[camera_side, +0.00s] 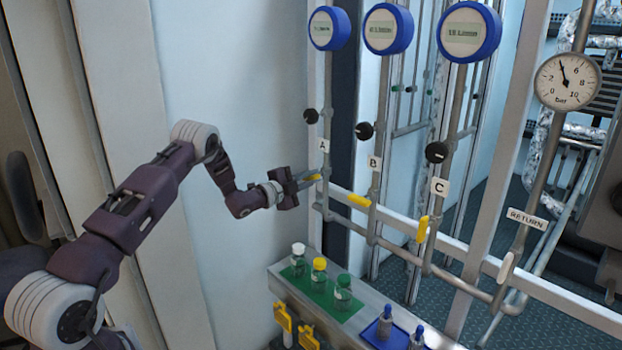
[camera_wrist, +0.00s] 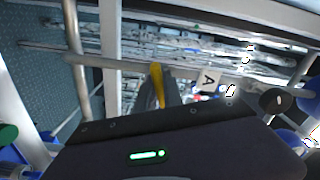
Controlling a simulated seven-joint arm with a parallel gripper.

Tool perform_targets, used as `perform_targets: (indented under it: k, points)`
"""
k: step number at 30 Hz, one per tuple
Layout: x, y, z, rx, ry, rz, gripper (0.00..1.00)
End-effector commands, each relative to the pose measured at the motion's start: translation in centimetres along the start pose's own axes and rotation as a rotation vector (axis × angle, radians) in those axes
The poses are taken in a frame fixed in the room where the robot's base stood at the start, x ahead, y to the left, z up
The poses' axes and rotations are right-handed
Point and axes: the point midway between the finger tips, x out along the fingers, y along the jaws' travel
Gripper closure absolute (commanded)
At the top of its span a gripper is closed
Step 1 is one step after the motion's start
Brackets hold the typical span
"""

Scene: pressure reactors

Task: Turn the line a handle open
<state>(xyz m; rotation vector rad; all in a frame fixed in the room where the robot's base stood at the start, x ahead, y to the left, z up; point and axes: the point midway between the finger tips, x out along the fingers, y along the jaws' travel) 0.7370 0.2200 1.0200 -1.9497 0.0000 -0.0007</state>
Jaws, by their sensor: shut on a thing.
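The line A handle (camera_side: 314,177) is a small yellow lever on the leftmost pipe, just below the white "A" label (camera_side: 323,146). My gripper (camera_side: 300,181) reaches it from the left and is shut on it. In the wrist view the yellow handle (camera_wrist: 157,84) stands up between my fingers, with the "A" label (camera_wrist: 208,79) to its right. The fingers hide part of the handle. In the side view the handle looks roughly level, crosswise to its upright pipe.
Line B's yellow handle (camera_side: 359,201) lies near level and line C's (camera_side: 422,229) stands near upright. Black knobs (camera_side: 365,131) sit above. Below, a bench (camera_side: 290,292) carries capped bottles on a green mat (camera_side: 313,302) and a blue tray (camera_side: 372,335). A pressure gauge (camera_side: 567,81) is at right.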

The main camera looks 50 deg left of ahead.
Motion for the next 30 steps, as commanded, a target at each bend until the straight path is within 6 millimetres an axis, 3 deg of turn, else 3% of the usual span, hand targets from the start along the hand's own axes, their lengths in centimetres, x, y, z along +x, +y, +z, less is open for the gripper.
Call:
perform_targets:
  k: [30]
  points:
    - [-0.08, 0.01, 0.17, -0.938, -0.003, 0.0, 1.0]
